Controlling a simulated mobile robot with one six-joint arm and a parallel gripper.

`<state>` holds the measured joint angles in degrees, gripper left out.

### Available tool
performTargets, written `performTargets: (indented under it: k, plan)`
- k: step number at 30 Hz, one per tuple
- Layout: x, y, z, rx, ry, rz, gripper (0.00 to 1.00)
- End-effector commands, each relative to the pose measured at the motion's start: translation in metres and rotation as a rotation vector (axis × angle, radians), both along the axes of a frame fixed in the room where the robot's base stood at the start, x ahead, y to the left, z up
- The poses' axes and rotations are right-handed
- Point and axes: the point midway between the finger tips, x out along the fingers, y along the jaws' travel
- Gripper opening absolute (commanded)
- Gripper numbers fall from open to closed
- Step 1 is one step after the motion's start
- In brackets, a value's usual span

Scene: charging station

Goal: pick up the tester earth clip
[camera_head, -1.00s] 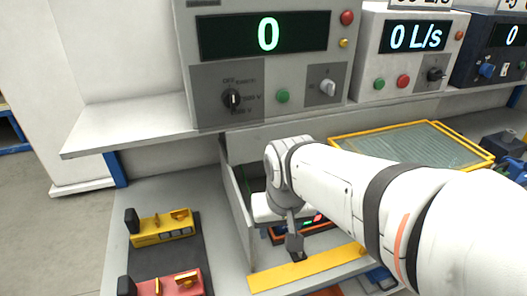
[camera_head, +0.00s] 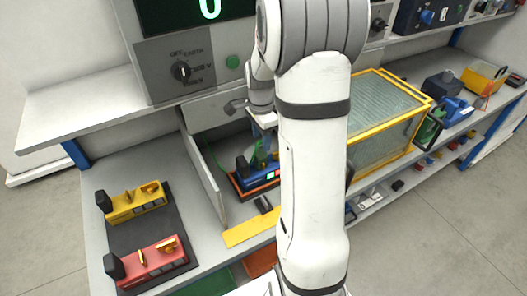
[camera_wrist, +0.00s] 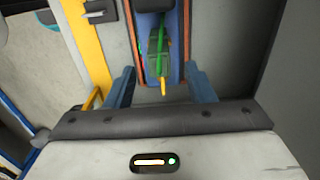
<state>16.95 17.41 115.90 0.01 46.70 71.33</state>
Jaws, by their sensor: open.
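In the wrist view a small grey-green clip-like piece with a green lead (camera_wrist: 159,45) and a yellow tip lies between my fingers; I take it for the tester earth clip. It lies on a blue body with orange sides (camera_wrist: 184,40). My gripper (camera_wrist: 160,88) is open, with one blue finger on each side of that piece and gaps showing. In the head view my gripper (camera_head: 265,122) is over a blue and orange unit (camera_head: 258,178) in a grey open bay. My arm hides part of this unit, and the clip is hard to make out there.
Yellow (camera_head: 134,202) and red (camera_head: 152,262) blocks with black knobs stand on a dark mat (camera_head: 125,235) at left. The bay's grey wall (camera_head: 203,180) and yellow front strip (camera_head: 250,228) are close. A yellow-framed glass case (camera_head: 385,105) stands right of my arm. The instrument shelf (camera_head: 85,118) is behind.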

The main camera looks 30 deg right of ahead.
Motion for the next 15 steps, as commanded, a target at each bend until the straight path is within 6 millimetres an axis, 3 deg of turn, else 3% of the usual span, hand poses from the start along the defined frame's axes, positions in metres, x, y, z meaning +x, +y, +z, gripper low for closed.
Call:
performTargets:
  k: [9,15]
  plan:
    - [-0.001,0.002,-0.044,0.001,0.003,0.003,0.49]
    - [0.000,0.002,-0.055,0.000,0.000,0.004,0.49]
